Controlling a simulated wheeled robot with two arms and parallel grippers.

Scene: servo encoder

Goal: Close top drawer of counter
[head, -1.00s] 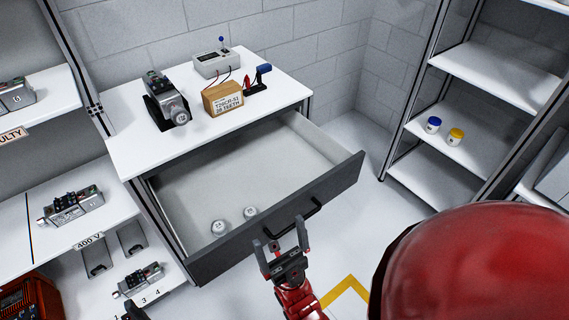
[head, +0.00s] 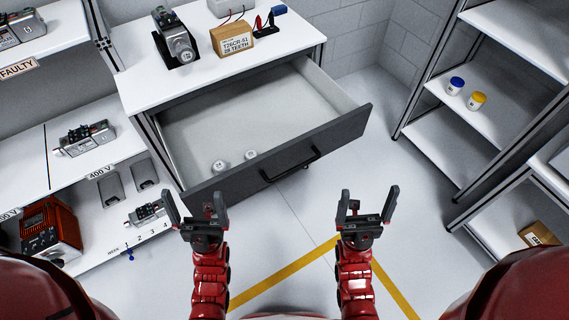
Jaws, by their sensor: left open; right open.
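The counter (head: 140,85) has a white top and stands at the back centre. Its top drawer (head: 335,138) is pulled well out, with a dark grey front and a black bar handle (head: 291,164). Two small round metal parts (head: 220,166) lie inside near the drawer's front left. My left gripper (head: 195,212) is open and empty, in front of the drawer's left end. My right gripper (head: 368,206) is open and empty, in front of and below the drawer's right half. Neither visibly touches the drawer.
Left shelves hold several devices and a red case (head: 50,230). Right shelves hold a blue-lidded jar (head: 456,86) and a yellow-lidded jar (head: 477,101). Floor right of the drawer is clear.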

